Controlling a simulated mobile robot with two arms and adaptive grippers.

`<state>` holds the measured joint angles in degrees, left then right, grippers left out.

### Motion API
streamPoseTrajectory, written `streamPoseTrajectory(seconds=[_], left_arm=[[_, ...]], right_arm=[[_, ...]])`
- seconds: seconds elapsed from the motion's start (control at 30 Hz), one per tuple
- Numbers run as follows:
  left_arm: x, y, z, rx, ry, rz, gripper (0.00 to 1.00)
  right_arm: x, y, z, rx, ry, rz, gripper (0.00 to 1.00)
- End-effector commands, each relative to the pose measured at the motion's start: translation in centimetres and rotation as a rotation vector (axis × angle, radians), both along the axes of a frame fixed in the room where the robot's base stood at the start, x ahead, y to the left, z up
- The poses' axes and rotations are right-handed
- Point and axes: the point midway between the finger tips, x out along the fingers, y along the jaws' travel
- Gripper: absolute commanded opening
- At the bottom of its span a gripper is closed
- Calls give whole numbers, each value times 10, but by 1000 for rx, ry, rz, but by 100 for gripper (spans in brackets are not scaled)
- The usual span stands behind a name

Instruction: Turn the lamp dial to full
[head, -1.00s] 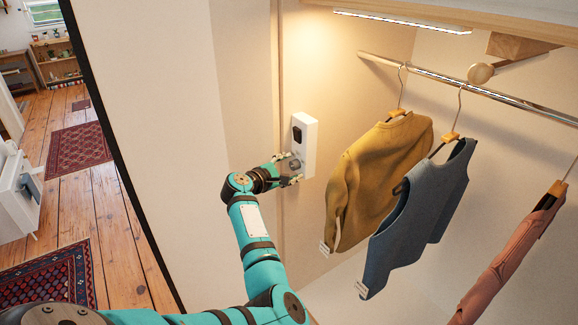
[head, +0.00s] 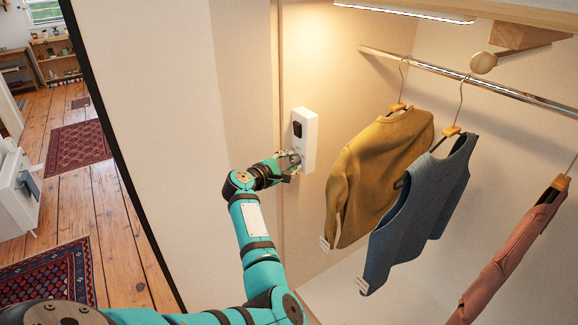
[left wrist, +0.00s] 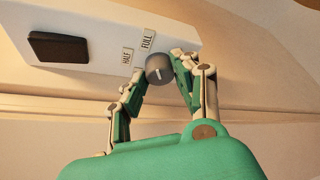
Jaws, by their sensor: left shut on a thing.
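A white control box (head: 309,142) with a dark rectangular panel is mounted on the wardrobe's inner wall. The left wrist view shows its grey round dial (left wrist: 158,69) with a pale mark, beside the labels HALF (left wrist: 127,57) and FULL (left wrist: 147,41). I cannot tell for sure which label the mark points to. My left gripper (head: 292,161) is at the lower part of the box, and its fingers (left wrist: 163,76) are shut on the dial from both sides. The lamp strip (head: 405,12) under the top board is lit. My right gripper is not in view.
A mustard sweater (head: 382,165), a blue vest (head: 420,210) and a salmon garment (head: 515,250) hang from a metal rail (head: 440,75) to the right of the box. A wall edge stands left of my arm, with a wooden floor (head: 110,210) and rugs beyond.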

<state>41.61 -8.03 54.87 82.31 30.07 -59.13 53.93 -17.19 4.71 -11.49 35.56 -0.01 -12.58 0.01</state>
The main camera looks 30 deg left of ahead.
Motion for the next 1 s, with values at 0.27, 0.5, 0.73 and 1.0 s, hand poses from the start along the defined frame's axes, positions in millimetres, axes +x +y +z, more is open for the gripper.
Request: streamPoseTrajectory(seconds=[0.27,0.5,0.73,1.0], left_arm=[[0,0,-1,41,-16,-1,0],[0,-1,-1,40,-16,0,53],[-1,0,-1,40,-17,0,53],[-29,1,5,42,-17,2,53]], right_arm=[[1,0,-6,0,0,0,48],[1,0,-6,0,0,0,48],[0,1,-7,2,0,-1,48],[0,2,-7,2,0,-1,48]])
